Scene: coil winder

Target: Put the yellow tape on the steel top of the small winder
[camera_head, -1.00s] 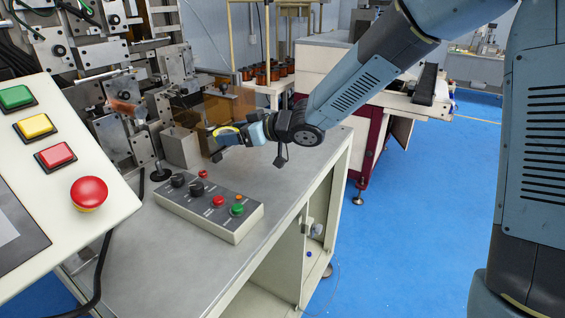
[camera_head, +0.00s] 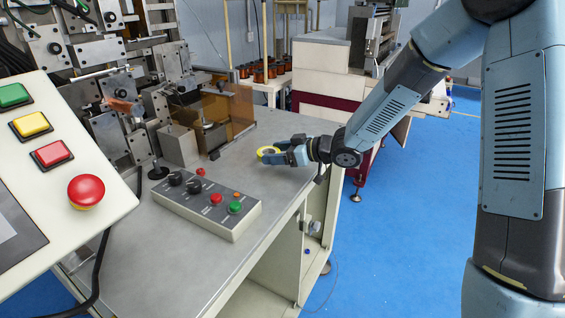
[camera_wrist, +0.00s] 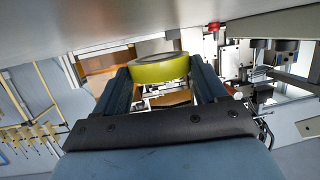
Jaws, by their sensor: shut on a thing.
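The yellow tape (camera_head: 268,151) is a ring held in my gripper (camera_head: 276,156), over the right part of the small winder's grey steel top (camera_head: 285,122). In the wrist view the tape (camera_wrist: 160,69) sits between the two fingers of my gripper (camera_wrist: 160,76), which are shut on it. The steel top (camera_wrist: 60,25) fills the upper left of that view, very close to the tape. I cannot tell whether the tape touches it. The tape's far side is partly hidden by the fingers in the head view.
A grey control box (camera_head: 207,203) with knobs and buttons lies left of my gripper. An amber guard (camera_head: 228,110) and the winder's metal mechanism (camera_head: 120,100) stand behind and left. A panel with a red stop button (camera_head: 87,191) is at the left front. Bare steel top surrounds the tape.

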